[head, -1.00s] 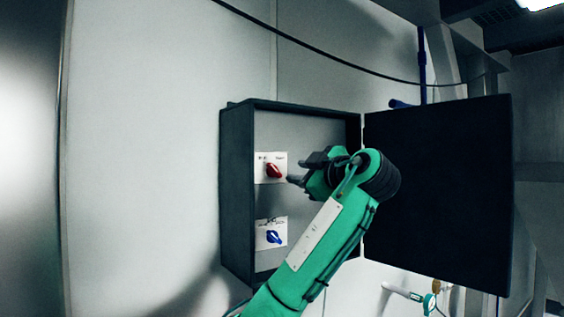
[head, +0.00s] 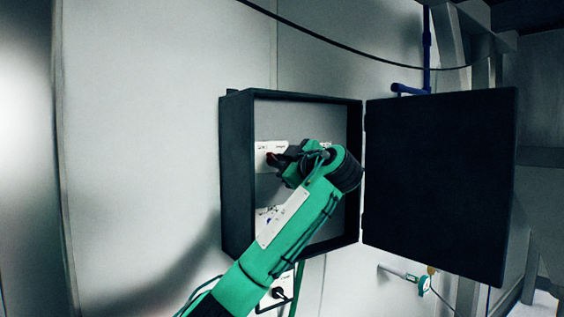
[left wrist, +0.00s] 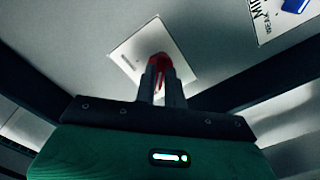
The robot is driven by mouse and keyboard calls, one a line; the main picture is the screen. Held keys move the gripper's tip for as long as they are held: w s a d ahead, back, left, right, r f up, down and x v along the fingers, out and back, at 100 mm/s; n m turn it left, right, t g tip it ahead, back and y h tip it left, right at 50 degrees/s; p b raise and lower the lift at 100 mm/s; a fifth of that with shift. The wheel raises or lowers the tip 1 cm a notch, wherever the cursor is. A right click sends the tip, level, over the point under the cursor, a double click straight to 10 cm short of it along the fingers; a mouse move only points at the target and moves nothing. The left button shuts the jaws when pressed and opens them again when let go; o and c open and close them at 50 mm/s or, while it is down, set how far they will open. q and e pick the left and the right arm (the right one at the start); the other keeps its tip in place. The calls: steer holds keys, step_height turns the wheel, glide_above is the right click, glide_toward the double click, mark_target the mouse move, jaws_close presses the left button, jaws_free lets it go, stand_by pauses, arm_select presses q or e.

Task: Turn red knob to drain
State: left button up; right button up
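The red knob (head: 270,158) sits on a white label plate (head: 262,148) on the back panel inside the open dark box (head: 238,175). My left gripper (head: 276,160) is at the knob, with its arm reaching in from the lower left. In the left wrist view the two fingers (left wrist: 163,85) stand close together with the red knob (left wrist: 158,62) between them, and they look shut on it. The fingers hide part of the knob, so its exact angle is hard to tell. My right gripper is not in view.
A blue knob on a second plate (head: 263,218) lies below, mostly hidden by my left arm; its blue part (left wrist: 294,5) shows in the left wrist view. The box's dark door (head: 440,180) stands open at the right. A cable (head: 330,42) hangs above.

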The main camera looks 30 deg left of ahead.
arm_select(q)
jaws_close()
steer(key=shift+r+m+b, duration=0.1)
steer(key=shift+m+b, duration=5.75)
steer(key=shift+m, duration=3.15)
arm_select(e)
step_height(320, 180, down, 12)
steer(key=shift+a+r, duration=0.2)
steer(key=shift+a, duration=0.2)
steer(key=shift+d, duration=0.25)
arm_select(q)
steer(key=o, duration=0.6)
jaws_free()
steer(key=shift+c, duration=0.2)
